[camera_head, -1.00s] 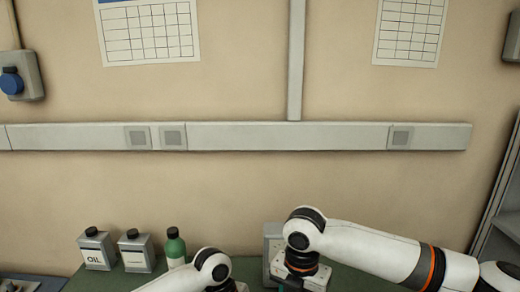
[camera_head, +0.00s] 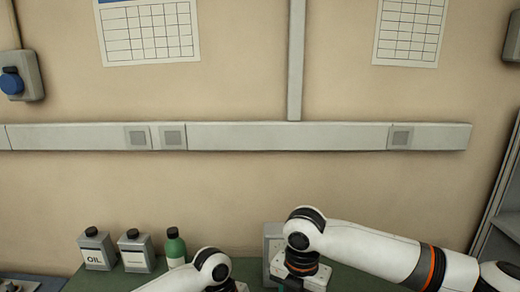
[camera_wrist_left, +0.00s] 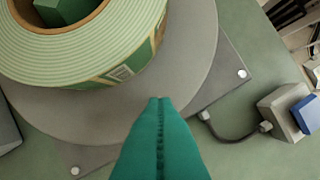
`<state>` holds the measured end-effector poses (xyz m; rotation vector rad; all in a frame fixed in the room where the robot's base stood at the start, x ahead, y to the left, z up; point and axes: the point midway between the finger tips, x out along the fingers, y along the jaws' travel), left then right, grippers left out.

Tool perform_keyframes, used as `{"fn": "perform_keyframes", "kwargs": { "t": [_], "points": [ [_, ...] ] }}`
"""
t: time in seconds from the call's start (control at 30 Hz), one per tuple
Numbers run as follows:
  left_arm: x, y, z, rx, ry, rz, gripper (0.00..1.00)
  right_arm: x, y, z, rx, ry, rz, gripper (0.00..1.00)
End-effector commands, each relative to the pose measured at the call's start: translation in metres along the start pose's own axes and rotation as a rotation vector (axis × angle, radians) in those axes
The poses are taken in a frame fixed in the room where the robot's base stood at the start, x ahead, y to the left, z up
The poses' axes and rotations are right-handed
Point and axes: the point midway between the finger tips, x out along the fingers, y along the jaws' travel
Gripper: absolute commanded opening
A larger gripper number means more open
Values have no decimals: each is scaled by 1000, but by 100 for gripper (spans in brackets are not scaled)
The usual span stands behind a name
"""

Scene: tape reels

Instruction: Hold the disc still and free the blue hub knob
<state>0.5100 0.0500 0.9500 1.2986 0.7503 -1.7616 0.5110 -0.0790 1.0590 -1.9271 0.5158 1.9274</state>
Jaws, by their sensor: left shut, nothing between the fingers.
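In the left wrist view a grey disc (camera_wrist_left: 195,60) lies flat with a roll of pale green tape (camera_wrist_left: 70,55) on it. Inside the roll's brown core is a green block-like piece (camera_wrist_left: 65,8), cut off by the top edge. I see no blue hub knob in either view. My left gripper (camera_wrist_left: 160,98) is shut and empty, its teal fingers together over the disc's near part, outside the roll. I cannot tell whether the tips touch the disc.
A grey box with a blue top (camera_wrist_left: 305,112) stands right of the disc, with a dark cable (camera_wrist_left: 228,135) to the plate (camera_wrist_left: 232,82) under it. An oil can (camera_head: 96,250), another can (camera_head: 135,252) and a green bottle (camera_head: 175,248) stand against the wall.

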Motion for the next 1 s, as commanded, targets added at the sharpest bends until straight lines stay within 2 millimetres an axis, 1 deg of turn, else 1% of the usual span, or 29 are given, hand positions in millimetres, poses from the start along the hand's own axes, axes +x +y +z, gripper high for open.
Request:
{"fn": "perform_keyframes", "kwargs": {
  "t": [0.37,1.0],
  "points": [
    [1,0,0,0,0,0,0,0,0,0,0,0,0,51],
    [13,0,-4,-1,-1,0,0,0,0,0,0,0,0,51]
  ]
}}
